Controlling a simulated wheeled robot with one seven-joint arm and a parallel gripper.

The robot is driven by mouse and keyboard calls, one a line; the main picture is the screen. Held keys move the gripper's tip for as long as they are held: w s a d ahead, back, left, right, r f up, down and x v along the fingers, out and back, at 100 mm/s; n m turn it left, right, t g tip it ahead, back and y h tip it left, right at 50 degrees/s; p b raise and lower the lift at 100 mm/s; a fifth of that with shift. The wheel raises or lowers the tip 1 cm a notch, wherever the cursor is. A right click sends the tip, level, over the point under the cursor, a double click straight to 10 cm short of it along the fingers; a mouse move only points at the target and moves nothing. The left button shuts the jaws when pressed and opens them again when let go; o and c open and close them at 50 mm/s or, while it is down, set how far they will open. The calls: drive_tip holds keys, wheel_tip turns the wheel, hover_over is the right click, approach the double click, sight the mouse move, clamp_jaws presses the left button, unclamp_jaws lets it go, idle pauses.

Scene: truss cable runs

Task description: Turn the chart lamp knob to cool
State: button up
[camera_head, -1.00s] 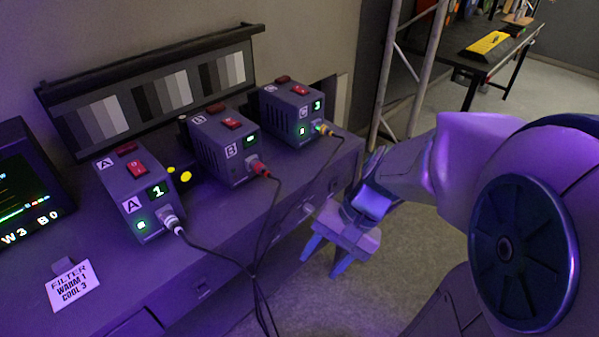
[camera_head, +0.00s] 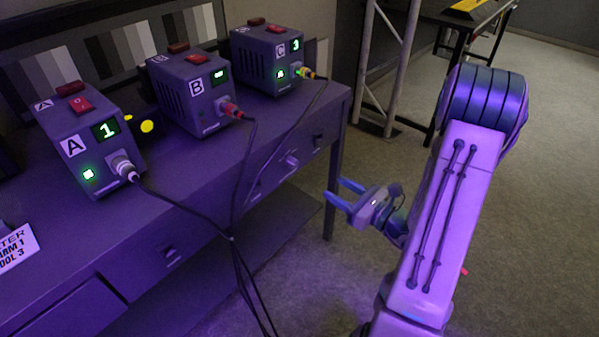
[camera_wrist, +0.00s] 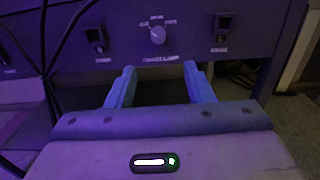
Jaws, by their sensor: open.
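The chart lamp knob (camera_wrist: 157,34) is a small pale round knob on the desk's front panel, above a "CHART LAMP" label, with small position marks over it that are too blurred to read. It also shows in the head view (camera_head: 291,161). My gripper (camera_head: 335,190) is level in front of the panel, to the right of and below the knob in that view, pointing at the desk. In the wrist view my gripper (camera_wrist: 160,68) is open and empty, its fingers apart, with the knob beyond them and slightly above. They do not touch the knob.
Dark switches (camera_wrist: 95,40) and (camera_wrist: 222,27) flank the knob. Boxes A (camera_head: 88,140), B (camera_head: 190,92) and C (camera_head: 268,60) stand on the desk (camera_head: 190,170). Their cables hang down the desk front, left of the knob. A truss (camera_head: 385,75) stands behind at right.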

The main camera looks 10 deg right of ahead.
sight(296, 165)
drive_tip(key=b+x, duration=0.1)
drive_tip(key=x, duration=1.2)
drive_tip(key=shift+w+a, duration=0.1)
drive_tip(key=shift+a, duration=0.1)
drive_tip(key=c, duration=1)
